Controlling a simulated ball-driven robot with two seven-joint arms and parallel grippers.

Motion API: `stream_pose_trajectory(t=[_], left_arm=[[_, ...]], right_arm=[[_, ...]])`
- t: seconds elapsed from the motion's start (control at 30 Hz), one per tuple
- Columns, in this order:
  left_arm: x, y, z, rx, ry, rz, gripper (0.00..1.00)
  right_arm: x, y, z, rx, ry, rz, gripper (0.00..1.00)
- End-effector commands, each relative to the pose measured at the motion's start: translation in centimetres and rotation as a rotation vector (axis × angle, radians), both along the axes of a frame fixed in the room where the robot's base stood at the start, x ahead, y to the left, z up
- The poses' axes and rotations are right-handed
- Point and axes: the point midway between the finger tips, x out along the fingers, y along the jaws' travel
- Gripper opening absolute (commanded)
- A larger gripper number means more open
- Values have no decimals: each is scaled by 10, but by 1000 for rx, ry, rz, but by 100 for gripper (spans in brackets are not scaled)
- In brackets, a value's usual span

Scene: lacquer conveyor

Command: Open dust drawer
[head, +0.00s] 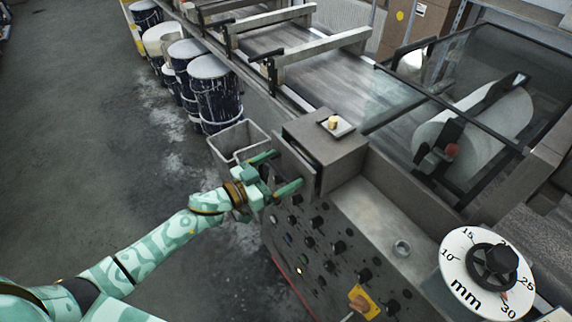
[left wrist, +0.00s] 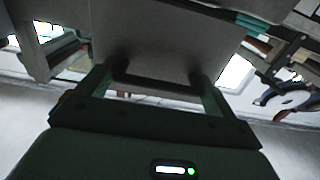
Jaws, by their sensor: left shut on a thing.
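The dust drawer looks to be the grey metal box unit (head: 325,145) on the near left corner of the machine, with a flat front panel (head: 296,165) facing my left arm. In the left wrist view the grey panel (left wrist: 175,40) fills the upper middle. My left gripper (head: 277,172) is at this panel, its two green fingers spread wide on either side of the handle area. It is shut on the drawer handle (left wrist: 160,82), a dark bar between the fingers in the left wrist view. The fingers partly hide the handle in the head view. My right gripper is not in view.
A control panel with knobs (head: 325,245) and a round mm dial (head: 488,272) lie to the right. A grey open bin (head: 238,136) stands on the floor just behind the gripper. Several dark drums (head: 215,95) line the conveyor (head: 290,60). The floor at left is clear.

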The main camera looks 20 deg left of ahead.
Motion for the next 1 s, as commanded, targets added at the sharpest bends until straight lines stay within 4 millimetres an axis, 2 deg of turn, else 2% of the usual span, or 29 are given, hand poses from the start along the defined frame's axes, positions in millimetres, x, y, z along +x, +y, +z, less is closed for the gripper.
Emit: stream_pose_trajectory(t=[0.03,0.1,0.33,0.47,0.77,0.8,1.0], left_arm=[[-12,10,3,4,7,3,51],[-28,23,3,5,8,4,51],[-69,55,2,5,5,3,51],[-77,61,1,4,2,3,51],[-78,62,0,5,0,3,51],[-78,62,0,5,0,3,100],[-78,61,0,3,1,3,100]], right_arm=[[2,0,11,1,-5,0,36],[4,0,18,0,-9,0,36],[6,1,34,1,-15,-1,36],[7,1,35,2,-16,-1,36],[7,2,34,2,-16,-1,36],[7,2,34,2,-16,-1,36],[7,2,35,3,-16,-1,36]])
